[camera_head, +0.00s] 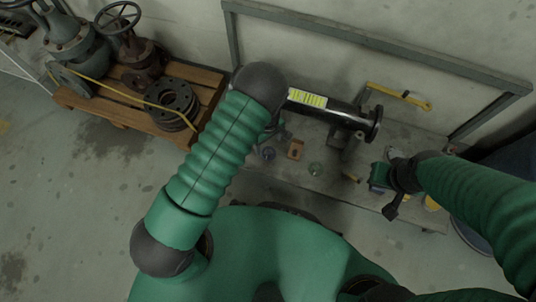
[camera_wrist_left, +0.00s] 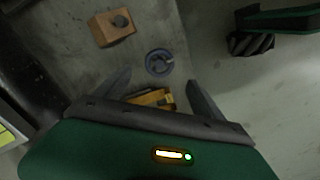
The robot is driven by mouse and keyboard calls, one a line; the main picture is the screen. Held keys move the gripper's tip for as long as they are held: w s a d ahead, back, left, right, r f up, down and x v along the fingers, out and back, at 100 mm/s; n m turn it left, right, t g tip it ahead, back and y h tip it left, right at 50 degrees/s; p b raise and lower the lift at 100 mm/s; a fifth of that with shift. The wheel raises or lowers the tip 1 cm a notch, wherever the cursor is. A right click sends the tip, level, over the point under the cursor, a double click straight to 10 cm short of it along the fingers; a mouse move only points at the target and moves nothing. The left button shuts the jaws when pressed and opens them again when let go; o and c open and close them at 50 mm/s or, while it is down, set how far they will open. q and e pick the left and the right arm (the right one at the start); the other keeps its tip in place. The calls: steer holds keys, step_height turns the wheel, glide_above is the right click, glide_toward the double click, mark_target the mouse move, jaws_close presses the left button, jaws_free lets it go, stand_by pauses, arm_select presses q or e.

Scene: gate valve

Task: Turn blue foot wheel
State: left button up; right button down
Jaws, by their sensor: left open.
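A small blue-grey wheel (camera_wrist_left: 159,63) with a round rim shows in the left wrist view, just beyond my left fingertips.
A brown block with a dark knob (camera_wrist_left: 112,27) and a yellow part (camera_wrist_left: 152,98) are near the wheel. A dark flanged pipe (camera_head: 340,111) with a yellow lever (camera_head: 400,96) lies above the bench. A wooden pallet (camera_head: 118,97) with valves stands at left.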

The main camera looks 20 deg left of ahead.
arm_select(q)
step_height(320, 180, down, 8)
steer(key=b, duration=0.3)
steer(key=shift+d+b, duration=0.15)
steer(key=shift+b, duration=0.25)
steer(key=shift+f, duration=0.4)
steer(key=shift+c, duration=0.6)
steer(key=c, duration=1.2)
steer(key=shift+r, duration=0.1)
steer(key=shift+c, duration=0.2)
